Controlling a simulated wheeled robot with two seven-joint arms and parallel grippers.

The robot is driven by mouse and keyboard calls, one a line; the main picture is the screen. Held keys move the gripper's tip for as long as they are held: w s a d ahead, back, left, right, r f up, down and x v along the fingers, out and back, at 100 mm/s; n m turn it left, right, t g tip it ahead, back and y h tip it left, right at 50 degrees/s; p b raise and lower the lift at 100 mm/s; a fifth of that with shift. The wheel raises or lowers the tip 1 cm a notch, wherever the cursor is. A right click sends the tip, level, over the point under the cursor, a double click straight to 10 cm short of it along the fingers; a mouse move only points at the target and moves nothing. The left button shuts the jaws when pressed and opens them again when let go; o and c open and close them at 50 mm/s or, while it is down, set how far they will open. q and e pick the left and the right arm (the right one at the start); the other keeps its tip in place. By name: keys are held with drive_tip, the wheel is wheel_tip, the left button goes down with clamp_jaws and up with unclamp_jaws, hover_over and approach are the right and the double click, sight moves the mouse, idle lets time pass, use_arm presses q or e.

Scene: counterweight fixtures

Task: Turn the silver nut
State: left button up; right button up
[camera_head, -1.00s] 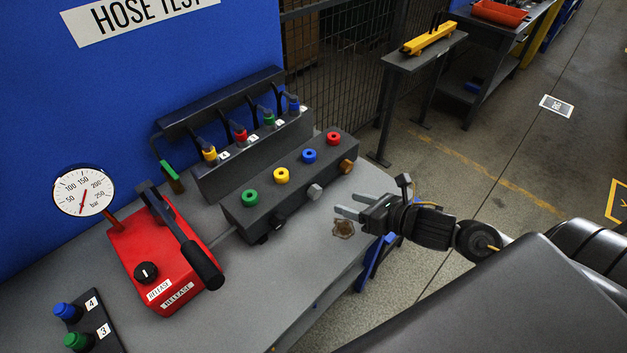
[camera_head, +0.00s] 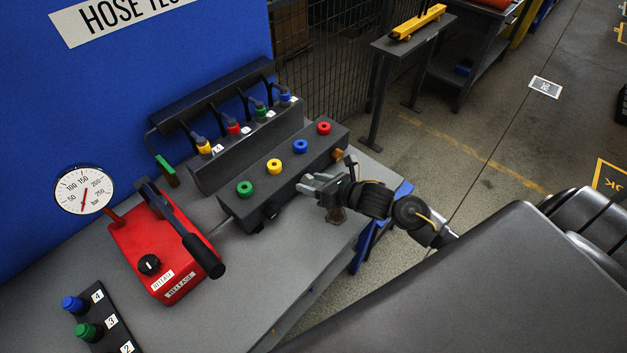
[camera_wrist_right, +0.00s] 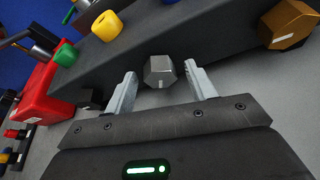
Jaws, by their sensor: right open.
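The silver nut (camera_wrist_right: 160,71) is a hexagonal knob on the front face of the dark manifold block (camera_wrist_right: 205,38). In the right wrist view it sits between and just ahead of the two fingertips of my right gripper (camera_wrist_right: 162,82), which is open; I see no finger touching it. In the head view my right gripper (camera_head: 306,186) is at the front of the block (camera_head: 296,168) and hides the silver nut. A brass nut (camera_wrist_right: 287,24) is farther right on the same face; it also shows in the head view (camera_head: 338,155). My left gripper is not in view.
A red pump box (camera_head: 160,250) with a black lever (camera_head: 200,255) stands left of the block. A rack (camera_head: 240,145) with coloured hose plugs is behind it. A pressure gauge (camera_head: 84,190) is on the blue panel. The bench front (camera_head: 265,290) is clear.

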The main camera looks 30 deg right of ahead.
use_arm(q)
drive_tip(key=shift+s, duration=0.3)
use_arm(e)
drive_tip(key=c, duration=1)
drive_tip(key=shift+o, duration=0.2)
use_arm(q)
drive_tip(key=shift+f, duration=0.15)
use_arm(e)
drive_tip(key=shift+f, duration=0.1)
drive_tip(key=shift+w+d+f+m+y+b, duration=0.1)
drive_tip(key=shift+d+m+y+b, duration=0.05)
drive_tip(key=shift+m+y+b, duration=0.8)
drive_tip(key=m+y+b, duration=0.1)
drive_tip(key=m+b, duration=0.1)
drive_tip(key=m, duration=0.1)
drive_tip(key=shift+d+f, duration=0.1)
drive_tip(key=shift+f, duration=0.05)
drive_tip(key=m+y+b, duration=0.2)
drive_tip(key=m, duration=0.1)
use_arm(q)
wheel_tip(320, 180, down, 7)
drive_tip(key=b, duration=0.1)
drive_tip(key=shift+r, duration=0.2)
use_arm(e)
drive_tip(key=shift+m+y, duration=0.25)
drive_tip(key=shift+m, duration=0.3)
drive_tip(key=shift+t, duration=0.3)
